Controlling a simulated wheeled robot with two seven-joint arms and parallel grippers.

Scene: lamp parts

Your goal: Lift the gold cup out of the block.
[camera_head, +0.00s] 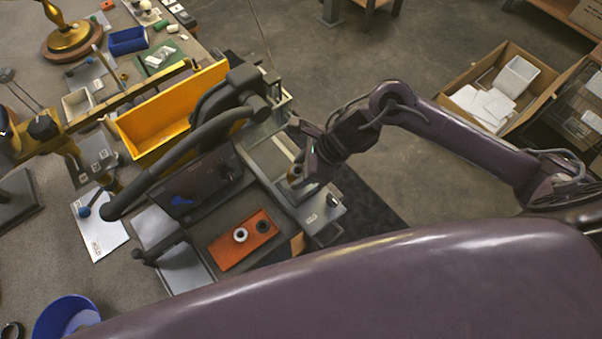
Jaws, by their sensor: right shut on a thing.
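My right gripper (296,179) reaches down from the upper right over a grey metal block (322,209) at the right edge of the workbench. It is shut on a small pale gold piece, which looks like the gold cup. The fingers hide most of the cup. I cannot tell from this view whether the cup still sits in the block or is raised clear of it. My left gripper is not in view.
An orange plate (228,259) with a white ring and a dark round hole lies left of the block. A yellow bin (165,113) and a black curved machine arm (175,155) stand behind. A blue bowl (62,316) is at lower left. Open floor lies to the right.

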